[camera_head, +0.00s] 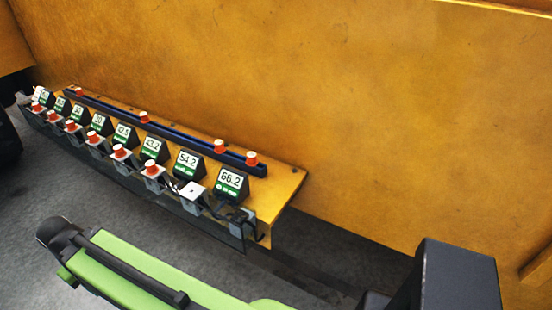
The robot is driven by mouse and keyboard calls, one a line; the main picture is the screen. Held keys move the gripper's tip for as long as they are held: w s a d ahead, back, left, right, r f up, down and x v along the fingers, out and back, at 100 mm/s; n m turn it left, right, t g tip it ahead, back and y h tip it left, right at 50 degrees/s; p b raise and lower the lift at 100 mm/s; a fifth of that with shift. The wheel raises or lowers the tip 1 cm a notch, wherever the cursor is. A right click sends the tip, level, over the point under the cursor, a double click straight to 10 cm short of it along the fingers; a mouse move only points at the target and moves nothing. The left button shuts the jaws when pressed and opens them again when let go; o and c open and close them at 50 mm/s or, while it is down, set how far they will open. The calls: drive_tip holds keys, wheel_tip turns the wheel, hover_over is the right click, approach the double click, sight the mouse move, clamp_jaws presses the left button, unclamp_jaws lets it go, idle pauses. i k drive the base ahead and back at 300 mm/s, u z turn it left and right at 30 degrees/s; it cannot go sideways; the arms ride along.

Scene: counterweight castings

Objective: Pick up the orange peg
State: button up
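Several small orange-red pegs with pale tops show, and I cannot tell which one the task means. Some stand along a dark blue rail (180,135) at the back of a yellow shelf: one orange peg (251,159) near the rail's right end, another (219,146) just left of it, one (144,117) further left and one (79,92) near the far left end. More orange pegs stand in a front row on metal brackets, such as one (152,170) and one (119,152). My green arm crosses the bottom; no gripper fingers show.
Black number stands line the shelf between the two peg rows, including "66.2" (231,182) and "54.2" (188,163). The bracket (193,190) before "54.2" holds no peg. A yellow wall (350,100) rises behind. Grey floor (100,200) is open in front.

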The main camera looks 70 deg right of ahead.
sight(252, 160)
drive_tip(key=z, duration=0.25)
drive_tip(key=i, duration=1)
drive_tip(key=z, duration=0.05)
